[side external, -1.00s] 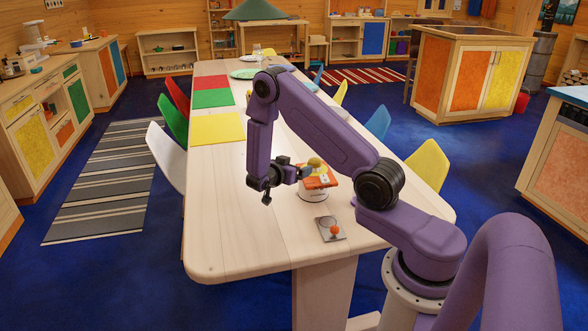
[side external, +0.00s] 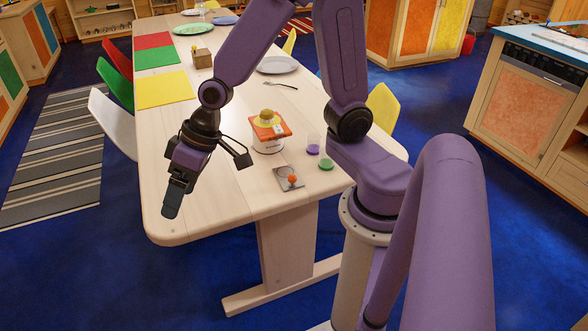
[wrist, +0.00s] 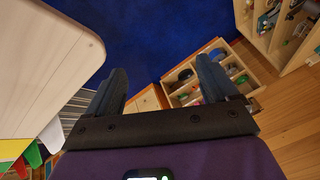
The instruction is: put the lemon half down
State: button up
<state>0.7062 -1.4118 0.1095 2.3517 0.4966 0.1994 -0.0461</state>
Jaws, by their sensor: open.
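A small rounded yellow and brownish thing (side external: 268,117), possibly the lemon half, rests on an orange slab (side external: 258,133). It is too small to tell its exact shape or whether it is more than one piece. The slab lies on a white round base (side external: 268,146) on the table. My gripper (side external: 171,210) is left of this stack and apart from it, over the near left part of the table, pointing down. In the wrist view my gripper (wrist: 160,76) has its two fingers spread with nothing between them. That view does not show the stack.
A grey plate with an orange knob (side external: 290,178), a purple-based cup (side external: 313,145) and a green round thing (side external: 326,164) stand near the stack. A grey plate (side external: 278,65) and a fork (side external: 281,85) lie farther back. The table's (side external: 200,215) near left is bare.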

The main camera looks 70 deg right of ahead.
jog(key=s+d+r+n+g+h, duration=0.1)
jog(key=s+d+n, duration=0.3)
jog(key=s, duration=0.5)
jog(key=s+d+r+n+g+h, duration=0.2)
jog(key=s+d+n, duration=0.3)
jog(key=s, duration=0.4)
jog(key=shift+s+d+h, duration=0.35)
jog(key=shift+d+h, duration=0.05)
jog(key=shift+h, duration=0.2)
